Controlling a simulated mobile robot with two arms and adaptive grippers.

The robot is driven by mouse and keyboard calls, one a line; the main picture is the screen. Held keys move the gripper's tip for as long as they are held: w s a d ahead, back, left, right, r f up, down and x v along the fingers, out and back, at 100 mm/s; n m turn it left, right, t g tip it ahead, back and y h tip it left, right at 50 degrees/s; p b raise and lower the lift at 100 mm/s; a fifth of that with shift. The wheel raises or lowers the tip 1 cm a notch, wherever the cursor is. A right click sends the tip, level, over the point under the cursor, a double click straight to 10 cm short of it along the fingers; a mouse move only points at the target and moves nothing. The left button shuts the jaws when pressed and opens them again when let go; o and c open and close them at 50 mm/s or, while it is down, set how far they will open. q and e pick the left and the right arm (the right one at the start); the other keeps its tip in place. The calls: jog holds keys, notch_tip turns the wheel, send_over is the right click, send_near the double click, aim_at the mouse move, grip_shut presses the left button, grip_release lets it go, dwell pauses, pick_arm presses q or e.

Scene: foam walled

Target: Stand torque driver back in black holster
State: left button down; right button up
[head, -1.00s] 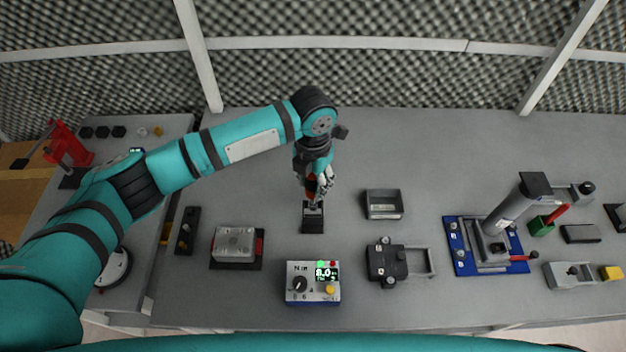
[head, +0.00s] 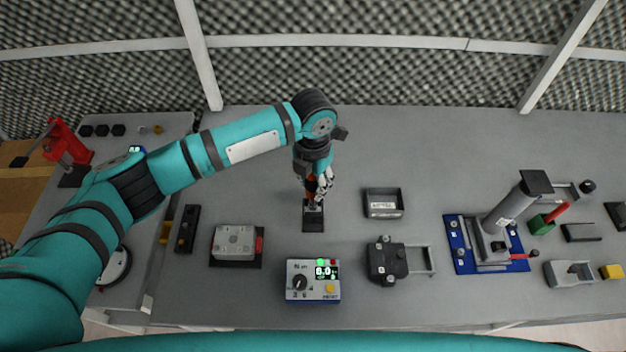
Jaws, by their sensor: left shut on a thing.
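The black holster (head: 313,224) stands on the grey bench in the middle of the head view. My left gripper (head: 318,190) is right above it, fingers pointing down, shut on the torque driver (head: 310,186). Only a little of the driver shows, an orange-red part beside the fingers. Its lower end meets the holster top in the picture; I cannot tell how deep it sits inside. My right gripper is not in view.
A torque tester with a green display (head: 313,281) stands in front of the holster. A grey tray (head: 383,204) is to the right, a metal block (head: 234,242) to the left. A blue-based press (head: 487,255) stands further right. The bench behind is clear.

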aim_at(313, 203)
pick_arm(q)
jog(key=shift+f+b, duration=0.45)
jog(key=shift+f, duration=0.3)
jog(key=shift+f+b, duration=2.1)
jog(key=shift+f, duration=1.35)
jog(key=c, duration=0.8)
grip_release()
jog(key=shift+r, duration=0.1)
notch_tip(313, 203, up, 12)
jog(key=shift+s, duration=0.1)
